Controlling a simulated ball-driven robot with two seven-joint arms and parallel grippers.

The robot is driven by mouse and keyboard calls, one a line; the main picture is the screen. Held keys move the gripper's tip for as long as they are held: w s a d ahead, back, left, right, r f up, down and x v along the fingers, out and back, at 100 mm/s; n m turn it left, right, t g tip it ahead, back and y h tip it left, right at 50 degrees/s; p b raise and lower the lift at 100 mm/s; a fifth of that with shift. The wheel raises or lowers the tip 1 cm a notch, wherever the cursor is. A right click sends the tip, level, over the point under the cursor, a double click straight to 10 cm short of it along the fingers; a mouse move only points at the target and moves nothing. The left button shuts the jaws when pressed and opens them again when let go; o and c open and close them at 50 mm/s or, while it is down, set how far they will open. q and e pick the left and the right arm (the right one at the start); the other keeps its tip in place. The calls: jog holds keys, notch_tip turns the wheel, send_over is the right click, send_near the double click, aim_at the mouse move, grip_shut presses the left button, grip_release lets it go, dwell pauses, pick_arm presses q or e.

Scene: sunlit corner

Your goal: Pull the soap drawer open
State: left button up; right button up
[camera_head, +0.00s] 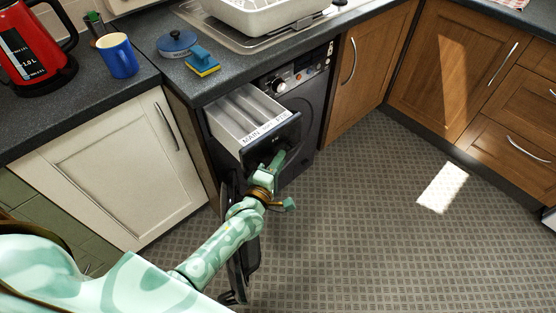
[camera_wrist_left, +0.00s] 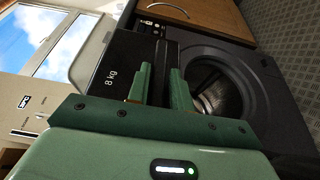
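The soap drawer (camera_head: 243,115) stands pulled out of the dark washing machine (camera_head: 300,100) in the head view. Its pale compartments and a white label strip reading "MAIN" show from above. In the left wrist view, its dark front (camera_wrist_left: 125,70) carries "8 kg". My left gripper (camera_head: 280,156) is at the drawer front, and its fingers also show in the left wrist view (camera_wrist_left: 160,78). They are a little apart with dark surface between them. I cannot tell whether they clasp a handle there. My right gripper is not in view.
A blue mug (camera_head: 119,58), a red kettle (camera_head: 32,45) and a sponge (camera_head: 202,62) stand on the counter above. A white cabinet (camera_head: 110,170) is left of the machine. Wooden cabinets (camera_head: 450,70) are to the right. The patterned floor (camera_head: 370,220) is clear.

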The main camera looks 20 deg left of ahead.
pick_arm(q)
jog(key=shift+o, duration=0.9)
jog(key=s+p, duration=0.3)
jog(key=s, duration=1.3)
jog(key=shift+s+p, duration=0.15)
jog(key=shift+p, duration=0.2)
